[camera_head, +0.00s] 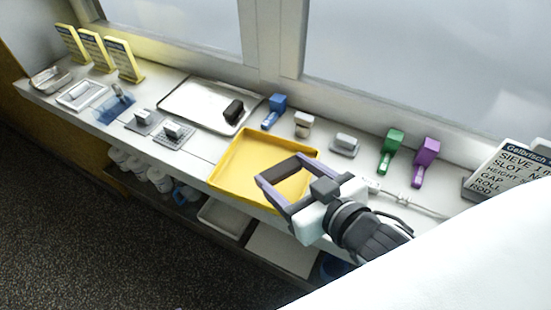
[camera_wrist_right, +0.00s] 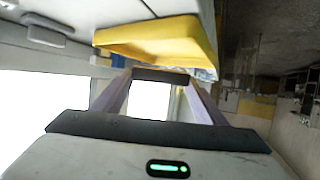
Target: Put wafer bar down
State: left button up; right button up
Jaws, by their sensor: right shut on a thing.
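My right gripper (camera_head: 279,169) is shut on a dark wafer bar (camera_head: 276,170), held crosswise between its fingertips over the yellow tray (camera_head: 226,176). In the right wrist view the bar (camera_wrist_right: 162,76) spans the gap between the two fingers, with the yellow tray (camera_wrist_right: 150,36) beyond it. I cannot tell the exact height of the bar above the tray. Another dark bar (camera_head: 234,110) lies on the pale metal tray (camera_head: 196,103) behind and left of the yellow one. My left gripper is not in view.
Mesh pieces with grey blocks (camera_head: 173,134) stand left of the yellow tray. Blue (camera_head: 274,110), green (camera_head: 391,150) and purple (camera_head: 426,160) handled tools line the window side. A sign (camera_head: 508,172) stands at right. A shelf (camera_head: 280,247) runs below the counter.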

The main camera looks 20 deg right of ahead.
jog(key=w+a+n+y, duration=0.1)
jog(key=w+a+r+n+y+b, duration=0.1)
jog(key=w+a, duration=0.1)
jog(key=w+a+r+n+g+y, duration=0.1)
jog(key=w+n+y, duration=0.1)
jog(key=shift+a, duration=0.3)
jog(key=w+d+r+n+g+y+b, duration=0.1)
jog(key=w+r+n+y+b, duration=0.1)
jog(key=w+r, duration=0.15)
send_over(254, 168)
jog(key=shift+g, duration=0.3)
notch_tip(254, 168, down, 7)
jog(key=shift+f, duration=0.1)
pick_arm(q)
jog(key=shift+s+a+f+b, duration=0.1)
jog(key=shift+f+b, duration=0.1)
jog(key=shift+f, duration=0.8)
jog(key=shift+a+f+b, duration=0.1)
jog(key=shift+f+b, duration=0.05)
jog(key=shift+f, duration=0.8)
pick_arm(e)
jog(key=shift+f+y, duration=0.3)
jog(key=shift+f, duration=1.2)
jog(key=shift+f, duration=0.2)
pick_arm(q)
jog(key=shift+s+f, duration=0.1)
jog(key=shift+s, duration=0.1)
pick_arm(e)
jog(key=o, duration=0.8)
jog(key=shift+r, duration=0.1)
